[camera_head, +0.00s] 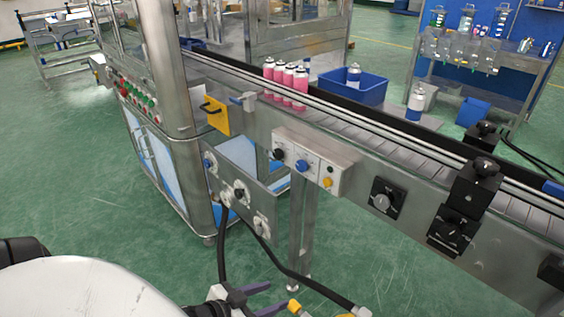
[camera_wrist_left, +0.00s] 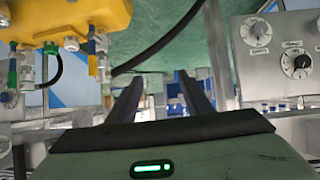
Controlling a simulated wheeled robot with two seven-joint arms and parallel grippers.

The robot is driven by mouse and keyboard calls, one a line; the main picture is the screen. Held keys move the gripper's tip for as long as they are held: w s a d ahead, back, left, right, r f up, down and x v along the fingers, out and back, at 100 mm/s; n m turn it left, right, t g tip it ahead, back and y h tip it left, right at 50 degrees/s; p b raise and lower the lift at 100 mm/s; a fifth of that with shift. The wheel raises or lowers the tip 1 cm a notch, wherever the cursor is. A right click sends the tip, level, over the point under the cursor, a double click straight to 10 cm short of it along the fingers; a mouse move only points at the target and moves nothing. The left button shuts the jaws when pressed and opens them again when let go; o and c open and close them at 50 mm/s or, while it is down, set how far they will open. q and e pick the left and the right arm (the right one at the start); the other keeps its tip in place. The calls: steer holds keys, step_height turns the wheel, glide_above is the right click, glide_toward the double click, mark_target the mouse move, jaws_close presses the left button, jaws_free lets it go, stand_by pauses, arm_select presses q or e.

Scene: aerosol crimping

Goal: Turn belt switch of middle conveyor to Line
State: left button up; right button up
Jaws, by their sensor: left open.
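A steel panel (camera_head: 222,188) hangs below the conveyor with a blue knob (camera_head: 210,162), a black knob (camera_head: 239,193) and a pale knob (camera_head: 261,226). In the left wrist view its black knob (camera_wrist_left: 298,64) and pale knob (camera_wrist_left: 257,32) show at the upper right. A white box (camera_head: 311,160) on the conveyor side carries more knobs. Labels are too small to tell which is the belt switch. My left gripper (camera_head: 268,298) is open, low in front of the panel, apart from it; its fingers also show in the left wrist view (camera_wrist_left: 161,95). My right gripper is out of view.
The conveyor (camera_head: 400,155) carries pink cans (camera_head: 287,86). Black hoses (camera_head: 222,245) hang below the panel. A yellow block (camera_wrist_left: 70,20) with fittings is left of my fingers.

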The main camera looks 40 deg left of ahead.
arm_select(q)
steer(key=w+a+r+t+b, duration=0.1)
steer(key=w+a+r+t, duration=0.1)
steer(key=w+a+r, duration=0.3)
steer(key=w+a+r+t, duration=0.1)
steer(key=w+a+r, duration=0.15)
steer(key=a, duration=0.45)
steer(key=t+b, duration=0.1)
steer(key=t, duration=0.2)
glide_toward(276, 155)
steer(key=shift+w+d+f+b, duration=0.15)
steer(key=shift+w+b, duration=0.25)
steer(key=shift+w, duration=0.95)
steer(key=shift+w+d+r+b, duration=0.15)
steer(key=shift+w+b, duration=0.3)
steer(key=shift+w, duration=0.9)
steer(key=shift+w+d+f+b, duration=0.2)
steer(key=shift+w+b, duration=0.2)
steer(key=shift+w, duration=0.95)
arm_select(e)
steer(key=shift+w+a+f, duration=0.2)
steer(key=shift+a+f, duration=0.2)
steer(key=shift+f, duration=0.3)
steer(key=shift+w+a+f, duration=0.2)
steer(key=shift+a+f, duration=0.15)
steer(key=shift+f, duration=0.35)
arm_select(q)
steer(key=shift+c, duration=0.4)
steer(key=c, duration=1)
